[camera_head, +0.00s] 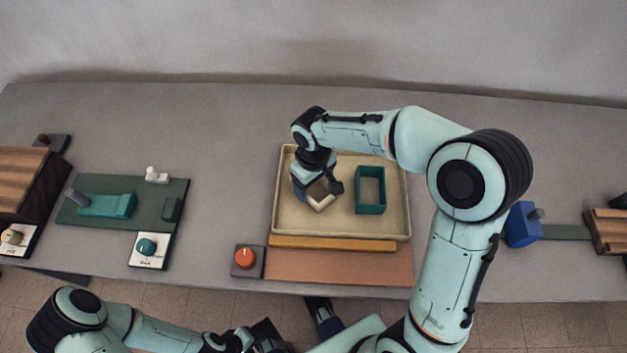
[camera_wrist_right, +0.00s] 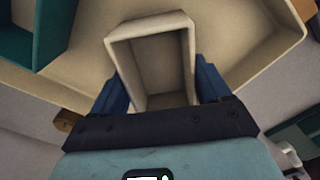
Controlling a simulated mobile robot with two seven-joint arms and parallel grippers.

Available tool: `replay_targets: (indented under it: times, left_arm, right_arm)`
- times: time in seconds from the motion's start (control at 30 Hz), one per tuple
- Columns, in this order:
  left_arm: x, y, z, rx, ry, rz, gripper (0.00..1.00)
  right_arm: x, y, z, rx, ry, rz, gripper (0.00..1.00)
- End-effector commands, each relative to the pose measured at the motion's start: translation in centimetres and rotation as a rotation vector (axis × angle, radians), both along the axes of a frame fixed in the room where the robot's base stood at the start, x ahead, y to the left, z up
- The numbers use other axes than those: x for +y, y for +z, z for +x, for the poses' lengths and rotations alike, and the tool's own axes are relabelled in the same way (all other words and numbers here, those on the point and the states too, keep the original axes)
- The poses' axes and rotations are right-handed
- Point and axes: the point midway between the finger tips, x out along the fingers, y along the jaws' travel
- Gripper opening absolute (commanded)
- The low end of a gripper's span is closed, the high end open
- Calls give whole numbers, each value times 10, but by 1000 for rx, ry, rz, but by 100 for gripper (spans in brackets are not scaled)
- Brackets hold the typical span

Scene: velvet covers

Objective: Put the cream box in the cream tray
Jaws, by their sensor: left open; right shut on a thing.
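The cream box (camera_head: 321,197) is a small open-ended hollow block. My right gripper (camera_head: 315,186) is shut on it, and its blue fingers grip two opposite sides in the right wrist view, where the box (camera_wrist_right: 151,60) fills the middle. The box is over the left-middle part of the cream tray (camera_head: 285,225), inside its rim outline. I cannot tell whether it touches the tray floor. The tray floor also shows in the wrist view (camera_wrist_right: 85,70). My left gripper (camera_head: 266,335) is open and low at the front edge, partly cut off by the frame.
A teal open box (camera_head: 370,190) stands in the tray, right of the cream box. An orange bar (camera_head: 332,243) and a brown panel (camera_head: 340,267) lie in front, with a red knob (camera_head: 245,258) beside. A green board (camera_head: 125,210) is at left, a blue block (camera_head: 522,224) at right.

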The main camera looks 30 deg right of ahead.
Motion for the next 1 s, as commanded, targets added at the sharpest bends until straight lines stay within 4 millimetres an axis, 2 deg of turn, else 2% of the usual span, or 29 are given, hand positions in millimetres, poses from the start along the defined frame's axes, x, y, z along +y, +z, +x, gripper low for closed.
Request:
replay_targets:
  times: [0.03,0.07,0.1,0.33,0.47,0.57,0.8,1.0]
  left_arm:
    - [0,-2,0,-2,1,1,43]
    - [0,-1,0,-2,1,1,43]
    - [0,-1,0,-2,1,1,43]
    - [0,0,0,-1,0,0,43]
    - [0,2,-1,3,-1,-1,43]
    - [0,4,-1,6,-2,-1,43]
    - [0,12,-4,17,-3,-2,43]
    - [0,16,-5,22,-5,-3,43]
  right_arm:
    - [0,-3,0,1,0,0,45]
    - [0,-2,0,1,0,0,86]
    - [0,-2,0,1,0,0,99]
    - [0,-1,0,1,0,0,100]
    - [0,7,0,-1,0,0,100]
    - [0,23,1,-4,0,1,100]
    - [0,76,1,-4,0,1,100]
    - [0,109,1,-2,1,0,100]
